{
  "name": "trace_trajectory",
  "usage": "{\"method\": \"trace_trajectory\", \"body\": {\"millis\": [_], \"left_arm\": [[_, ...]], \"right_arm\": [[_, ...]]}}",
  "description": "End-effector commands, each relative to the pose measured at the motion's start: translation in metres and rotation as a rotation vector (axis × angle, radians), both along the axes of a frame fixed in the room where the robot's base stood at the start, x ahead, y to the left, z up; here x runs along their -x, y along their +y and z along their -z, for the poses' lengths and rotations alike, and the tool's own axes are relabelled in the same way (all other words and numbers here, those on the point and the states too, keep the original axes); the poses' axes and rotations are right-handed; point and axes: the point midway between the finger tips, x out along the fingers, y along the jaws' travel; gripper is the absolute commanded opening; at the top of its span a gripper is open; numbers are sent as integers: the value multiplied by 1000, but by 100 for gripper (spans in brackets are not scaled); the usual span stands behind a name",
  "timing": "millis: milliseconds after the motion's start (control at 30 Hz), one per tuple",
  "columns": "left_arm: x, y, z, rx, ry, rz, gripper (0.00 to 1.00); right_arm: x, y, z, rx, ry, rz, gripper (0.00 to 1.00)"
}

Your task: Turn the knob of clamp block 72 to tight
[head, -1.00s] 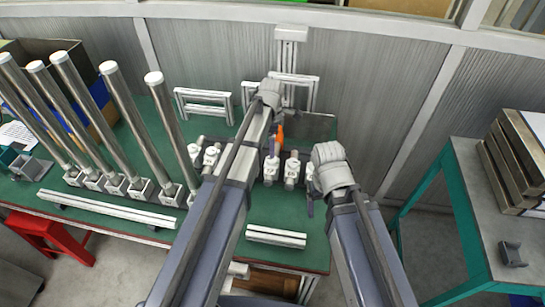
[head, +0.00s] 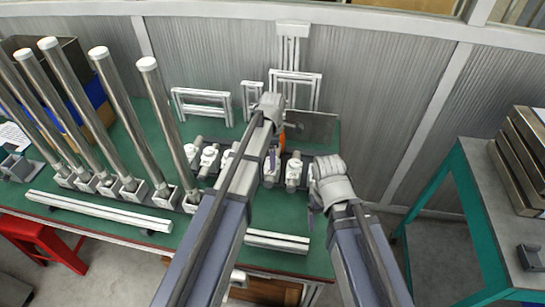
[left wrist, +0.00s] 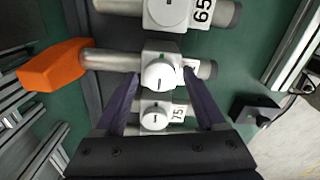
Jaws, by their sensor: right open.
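In the left wrist view, a white clamp block with a round knob (left wrist: 160,73) sits between my left gripper's two dark purple fingers (left wrist: 160,80). The knob has a short dark mark, with a green mark beside it. Its label (left wrist: 189,65) is mostly hidden by a finger, so I cannot read it. The fingers are apart, one on each side of the knob; contact is unclear. In the head view, my left gripper (head: 272,155) is over the row of blocks, partly hidden by its arm. My right gripper (head: 312,208) is open and empty, right of the row.
Neighbouring clamp blocks labelled 65 (left wrist: 170,10) and 75 (left wrist: 154,117) stand close on either side. An orange handle (left wrist: 52,66) lies at the left. Tall metal posts (head: 120,120) stand left on the green table (head: 265,215); a metal bar (head: 277,241) lies near its front.

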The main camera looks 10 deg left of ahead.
Motion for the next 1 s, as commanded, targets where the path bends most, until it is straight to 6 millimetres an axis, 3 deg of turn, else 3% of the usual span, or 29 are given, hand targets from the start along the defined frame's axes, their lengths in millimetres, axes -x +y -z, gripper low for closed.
{"method": "trace_trajectory", "body": {"millis": [67,600,1000], "left_arm": [[0,0,0,0,0,0,62],[0,0,0,0,0,0,2],[0,0,0,0,0,68,0]], "right_arm": [[0,0,0,0,0,0,82],[0,0,0,0,0,0,82],[0,0,0,0,0,0,82]]}}
